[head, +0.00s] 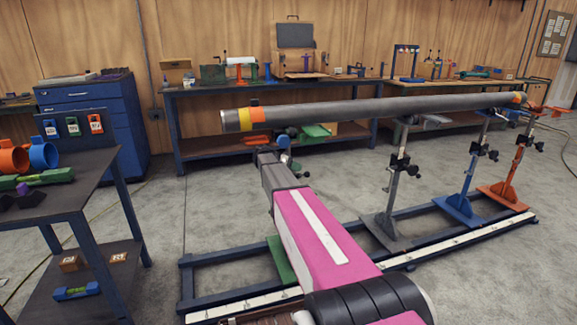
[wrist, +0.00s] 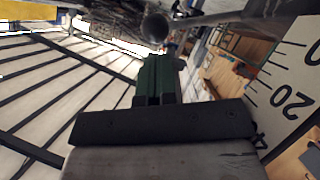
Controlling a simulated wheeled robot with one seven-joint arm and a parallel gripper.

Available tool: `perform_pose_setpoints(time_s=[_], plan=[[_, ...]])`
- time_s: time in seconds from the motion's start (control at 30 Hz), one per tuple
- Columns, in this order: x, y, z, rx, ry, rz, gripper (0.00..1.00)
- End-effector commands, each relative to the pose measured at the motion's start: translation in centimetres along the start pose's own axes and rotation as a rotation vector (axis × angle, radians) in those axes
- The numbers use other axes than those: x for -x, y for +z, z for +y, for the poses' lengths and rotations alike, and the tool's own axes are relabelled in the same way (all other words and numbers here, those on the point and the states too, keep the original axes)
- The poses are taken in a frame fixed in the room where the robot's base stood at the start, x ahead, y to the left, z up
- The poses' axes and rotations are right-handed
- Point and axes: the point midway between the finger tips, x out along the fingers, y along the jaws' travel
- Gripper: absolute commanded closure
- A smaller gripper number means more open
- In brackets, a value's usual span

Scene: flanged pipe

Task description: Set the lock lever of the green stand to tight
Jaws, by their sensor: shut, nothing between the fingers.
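The green stand is mostly hidden behind my arm in the head view; its green foot (head: 281,259) shows at the left end of the floor rail. In the wrist view a dark green part (wrist: 155,74), apparently of this stand, lies straight beyond my gripper (wrist: 155,99). My gripper is shut and empty. A grey round end (wrist: 155,26) shows just past the green part; I cannot tell what it belongs to. The lock lever cannot be made out clearly, nor its setting. Whether my fingers touch the stand is unclear.
A long grey pipe (head: 365,110) passes above my arm's end. The grey stand (head: 391,200), blue stand (head: 467,180) and orange stand (head: 517,165) line the rail (head: 225,262) to the right. A dark table (head: 85,190) stands at left. A numbered scale (wrist: 292,85) is close at right in the wrist view.

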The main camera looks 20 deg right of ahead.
Motion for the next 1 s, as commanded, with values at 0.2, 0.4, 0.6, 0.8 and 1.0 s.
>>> perform_pose_setpoints(time_s=[0.2, 0.4, 0.6, 0.8, 1.0], plan=[[-1.8, 0.0, 0.0, 0.000, 0.001, 0.000, 1.00], [-2.0, 0.0, 0.0, 0.000, 0.000, 0.000, 1.00], [-2.0, 0.0, 0.0, -0.003, -0.001, 0.000, 1.00], [-2.7, 1.5, 0.7, -0.100, -0.051, 0.002, 1.00], [-3.9, 3.8, 0.7, -0.240, -0.122, 0.000, 1.00]])
